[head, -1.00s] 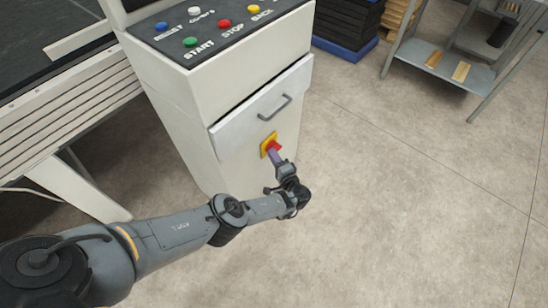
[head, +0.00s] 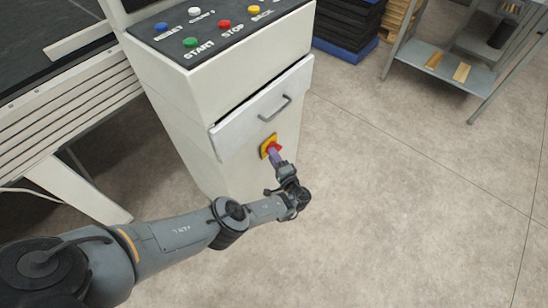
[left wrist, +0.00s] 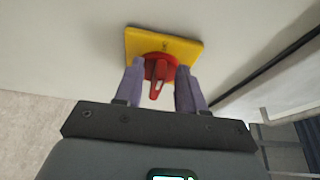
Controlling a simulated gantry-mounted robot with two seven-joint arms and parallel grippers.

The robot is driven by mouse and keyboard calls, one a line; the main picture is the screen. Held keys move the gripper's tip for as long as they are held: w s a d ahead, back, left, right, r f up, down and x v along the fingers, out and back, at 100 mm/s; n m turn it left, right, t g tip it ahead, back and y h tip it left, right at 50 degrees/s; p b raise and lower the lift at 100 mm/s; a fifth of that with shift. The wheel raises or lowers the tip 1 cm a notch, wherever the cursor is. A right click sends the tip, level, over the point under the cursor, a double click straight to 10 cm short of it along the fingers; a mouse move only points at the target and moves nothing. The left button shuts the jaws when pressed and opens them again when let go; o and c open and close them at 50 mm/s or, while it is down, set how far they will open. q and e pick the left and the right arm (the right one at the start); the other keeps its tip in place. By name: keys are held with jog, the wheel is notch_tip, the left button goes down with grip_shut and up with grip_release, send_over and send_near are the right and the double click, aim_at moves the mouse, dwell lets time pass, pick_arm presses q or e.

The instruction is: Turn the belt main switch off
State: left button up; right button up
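The belt main switch is a red rotary knob (left wrist: 157,72) on a yellow plate (left wrist: 180,46), mounted on the front of the white control cabinet. In the head view the yellow plate (head: 268,141) sits below the drawer handle, with the red knob (head: 274,149) partly behind my gripper. My left gripper (left wrist: 159,88) has its two purple fingers apart, one on each side of the knob's grip; gaps show between fingers and grip. In the head view the left gripper (head: 277,158) is right at the switch. My right gripper is not in view.
The button panel (head: 218,30) tops the cabinet. A conveyor (head: 70,105) stands left and a metal shelf (head: 450,65) back right. The floor to the right is clear.

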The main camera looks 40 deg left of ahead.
pick_arm(q)
jog(key=p+v, duration=0.2)
jog(key=v, duration=0.9)
jog(key=shift+a, duration=0.1)
